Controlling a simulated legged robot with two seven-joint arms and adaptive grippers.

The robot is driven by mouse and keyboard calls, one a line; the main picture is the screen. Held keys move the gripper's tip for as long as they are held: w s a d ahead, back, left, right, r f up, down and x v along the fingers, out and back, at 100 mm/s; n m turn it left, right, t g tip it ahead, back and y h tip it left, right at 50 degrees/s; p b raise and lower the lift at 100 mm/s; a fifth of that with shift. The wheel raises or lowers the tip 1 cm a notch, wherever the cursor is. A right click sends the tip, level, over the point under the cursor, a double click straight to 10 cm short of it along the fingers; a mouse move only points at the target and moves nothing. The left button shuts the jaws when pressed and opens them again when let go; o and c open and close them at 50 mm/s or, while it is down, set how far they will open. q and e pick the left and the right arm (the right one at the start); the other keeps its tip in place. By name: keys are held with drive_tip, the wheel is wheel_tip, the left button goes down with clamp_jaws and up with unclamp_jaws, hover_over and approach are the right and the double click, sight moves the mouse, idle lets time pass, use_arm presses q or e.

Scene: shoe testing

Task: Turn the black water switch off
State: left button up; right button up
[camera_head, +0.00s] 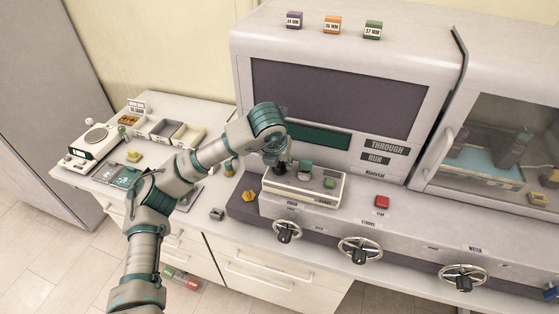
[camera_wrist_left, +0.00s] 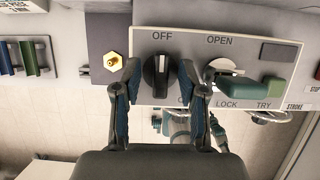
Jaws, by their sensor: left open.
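The black water switch (camera_wrist_left: 161,76) is a round knob with a raised grip on a pale panel (camera_head: 333,198). In the left wrist view the word OFF stands above it, and a light mark on its grip points up toward that word. The label below it is mostly hidden. My left gripper (camera_wrist_left: 160,84) is open, with one finger on each side of the knob and a small gap seeming to show on both sides. In the head view the left gripper (camera_head: 277,160) is over the panel's left end and partly hides the switch. My right gripper is not in view.
Right of the switch sits a green-handled lever (camera_wrist_left: 245,88) labelled OPEN and LOCK. A brass hex fitting (camera_wrist_left: 114,62) is left of the panel. A red button (camera_head: 382,202) and several handwheels (camera_head: 360,249) line the machine's front. A side table (camera_head: 160,107) holds trays and a scale.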

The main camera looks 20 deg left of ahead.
use_arm(q)
drive_tip(key=v, duration=1.1)
drive_tip(key=shift+r, duration=0.45)
drive_tip(key=shift+s+a+f, duration=0.1)
